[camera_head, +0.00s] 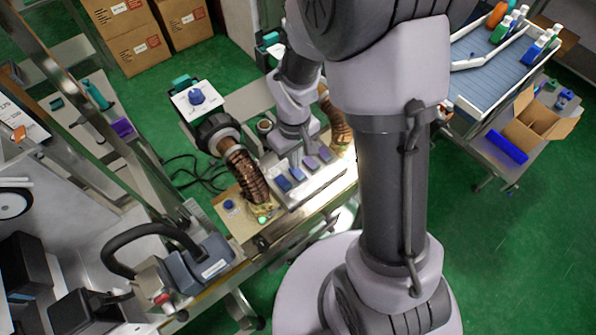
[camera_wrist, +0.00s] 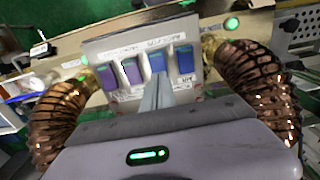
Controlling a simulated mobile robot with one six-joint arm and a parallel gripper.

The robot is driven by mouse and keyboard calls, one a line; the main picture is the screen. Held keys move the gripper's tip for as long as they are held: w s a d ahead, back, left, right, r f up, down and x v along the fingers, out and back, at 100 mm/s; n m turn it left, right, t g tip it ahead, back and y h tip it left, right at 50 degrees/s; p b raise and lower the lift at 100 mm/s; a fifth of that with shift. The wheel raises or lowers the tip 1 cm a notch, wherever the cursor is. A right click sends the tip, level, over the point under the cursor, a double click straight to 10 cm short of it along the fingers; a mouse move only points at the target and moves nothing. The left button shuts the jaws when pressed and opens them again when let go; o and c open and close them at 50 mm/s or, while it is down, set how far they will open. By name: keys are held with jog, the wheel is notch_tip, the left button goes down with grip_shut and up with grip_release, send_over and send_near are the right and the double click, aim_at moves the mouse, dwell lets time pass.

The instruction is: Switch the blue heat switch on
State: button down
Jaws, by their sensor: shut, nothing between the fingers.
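The switch panel (camera_wrist: 140,42) fills the upper middle of the wrist view and carries a row of several coloured rocker switches. A blue switch (camera_wrist: 157,60) is third from the left, with a darker blue switch (camera_wrist: 184,60) on its right and a purple switch (camera_wrist: 132,72) on its left. The printed labels are too small to read. My gripper (camera_wrist: 156,80) is shut and empty, its fingertips at the lower edge of the third switch; I cannot tell whether they touch. In the head view, the blue switches (camera_head: 283,184) show beside my arm, which hides the fingertips.
Ribbed copper-coloured hoses (camera_wrist: 262,85) flank the panel. A lit green lamp (camera_wrist: 231,23) sits beyond its right end. In the head view, a conveyor with bottles (camera_head: 500,60) and an open cardboard box (camera_head: 540,122) stand at the right. Green floor is free at lower right.

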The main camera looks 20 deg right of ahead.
jog(key=shift+f+b, duration=0.7)
jog(key=shift+f, duration=0.15)
notch_tip(320, 180, up, 7)
jog(key=p, duration=0.5)
dwell(0.3)
